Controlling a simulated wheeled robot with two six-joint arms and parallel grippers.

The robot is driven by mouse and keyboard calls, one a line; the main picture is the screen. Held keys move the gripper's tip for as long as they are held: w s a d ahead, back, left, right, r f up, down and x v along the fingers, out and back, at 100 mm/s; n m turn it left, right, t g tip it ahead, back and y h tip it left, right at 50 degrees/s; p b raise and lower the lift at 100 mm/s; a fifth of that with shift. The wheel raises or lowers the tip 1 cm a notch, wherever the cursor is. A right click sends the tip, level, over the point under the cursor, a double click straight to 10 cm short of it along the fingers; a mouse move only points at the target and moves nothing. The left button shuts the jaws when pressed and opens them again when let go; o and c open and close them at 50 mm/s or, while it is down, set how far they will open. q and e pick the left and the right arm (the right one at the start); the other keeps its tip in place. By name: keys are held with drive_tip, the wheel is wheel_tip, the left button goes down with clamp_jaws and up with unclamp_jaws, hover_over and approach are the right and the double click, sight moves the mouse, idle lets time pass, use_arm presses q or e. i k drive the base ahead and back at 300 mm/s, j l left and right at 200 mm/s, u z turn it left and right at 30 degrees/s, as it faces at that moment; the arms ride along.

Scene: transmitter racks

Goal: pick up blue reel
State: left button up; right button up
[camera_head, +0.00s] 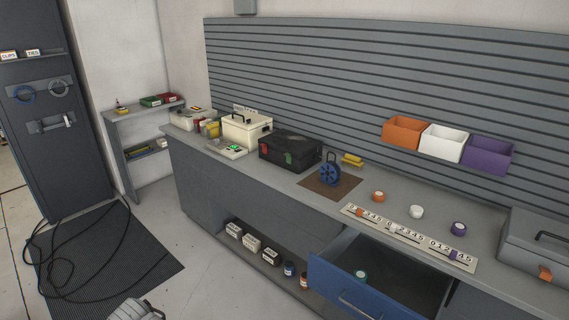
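The blue reel (330,171) stands upright on a brown mat (345,190) on the grey workbench, with a dark loop or handle at its top. It is right of a black toolbox (290,149) and left of a small yellow object (352,160). Nothing is touching the reel from above. Neither of my grippers can be made out in this view. A grey, ribbed part with a dark curved piece shows at the bottom edge, left of centre; I cannot tell what it is.
A blue drawer (350,285) hangs open below the bench front. A numbered strip (408,238) and several small rolls lie right of the mat. Orange, white and purple bins (489,153) hang on the slatted wall. A black cable (85,250) lies on the floor mat.

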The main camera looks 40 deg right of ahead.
sight(330, 172)
drive_tip(key=i+z, duration=0.25)
drive_tip(key=i, duration=0.2)
drive_tip(key=i+j+z, duration=0.25)
drive_tip(key=i, duration=0.15)
drive_tip(key=i+z, duration=0.25)
drive_tip(key=z, duration=0.2)
drive_tip(key=i+j+z, duration=0.1)
drive_tip(key=z, duration=0.3)
drive_tip(key=i+j+z, duration=0.15)
drive_tip(key=i+z, duration=0.15)
drive_tip(key=z, duration=0.15)
drive_tip(key=i+j+z, duration=0.2)
drive_tip(key=z, duration=0.25)
